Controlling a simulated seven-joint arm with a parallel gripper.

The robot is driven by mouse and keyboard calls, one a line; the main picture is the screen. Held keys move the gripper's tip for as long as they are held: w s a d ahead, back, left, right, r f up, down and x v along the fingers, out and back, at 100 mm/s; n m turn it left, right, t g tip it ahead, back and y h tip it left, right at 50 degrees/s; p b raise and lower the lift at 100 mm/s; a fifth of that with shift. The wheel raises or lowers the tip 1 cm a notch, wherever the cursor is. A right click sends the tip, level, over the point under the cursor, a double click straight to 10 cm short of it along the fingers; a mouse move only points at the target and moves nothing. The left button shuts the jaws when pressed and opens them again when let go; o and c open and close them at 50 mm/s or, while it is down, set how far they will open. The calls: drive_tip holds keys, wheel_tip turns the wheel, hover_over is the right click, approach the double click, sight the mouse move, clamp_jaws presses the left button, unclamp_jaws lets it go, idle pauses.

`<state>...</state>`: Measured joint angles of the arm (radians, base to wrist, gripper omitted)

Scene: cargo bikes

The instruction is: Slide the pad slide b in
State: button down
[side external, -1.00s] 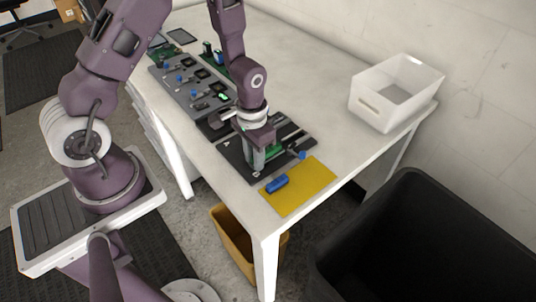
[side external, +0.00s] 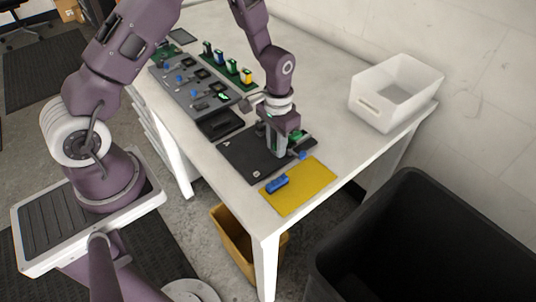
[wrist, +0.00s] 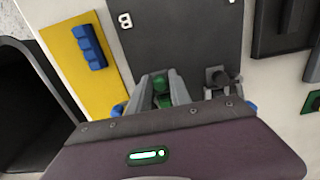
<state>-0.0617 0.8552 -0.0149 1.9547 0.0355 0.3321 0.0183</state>
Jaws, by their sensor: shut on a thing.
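My gripper (wrist: 163,92) is shut on a small green piece (wrist: 162,82), seen between its fingers in the wrist view. I take it to be the grip of pad slide b; its lower part is hidden. In the side view my gripper (side external: 277,147) is low over the right part of a dark plate (side external: 243,160). The plate also shows in the wrist view (wrist: 185,40), with a white letter B. A grey post (wrist: 215,78) stands just right of the fingers there. I cannot tell how far the slide sits in its guide.
A yellow mat (side external: 312,185) with a blue block (side external: 277,184) lies at the table's near corner. A grey panel (side external: 190,88) with several fittings and a row of small coloured pieces are farther left. A white bin (side external: 395,95) stands at the back right.

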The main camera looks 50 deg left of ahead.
drive_tip(key=shift+w, duration=0.8)
drive_tip(key=shift+w+r, duration=0.1)
drive_tip(key=shift+w, duration=0.4)
drive_tip(key=c, duration=1.5)
unclamp_jaws()
drive_tip(key=shift+w+r, duration=0.1)
drive_tip(key=shift+r, duration=0.3)
wheel_tip(320, 180, up, 4)
drive_tip(key=shift+f, duration=0.2)
drive_tip(key=shift+s+r, duration=0.5)
drive_tip(key=shift+s, duration=0.6)
drive_tip(key=shift+s+r, duration=0.45)
drive_tip(key=shift+s, duration=0.65)
drive_tip(key=shift+s+r, duration=0.5)
drive_tip(key=shift+s, duration=0.6)
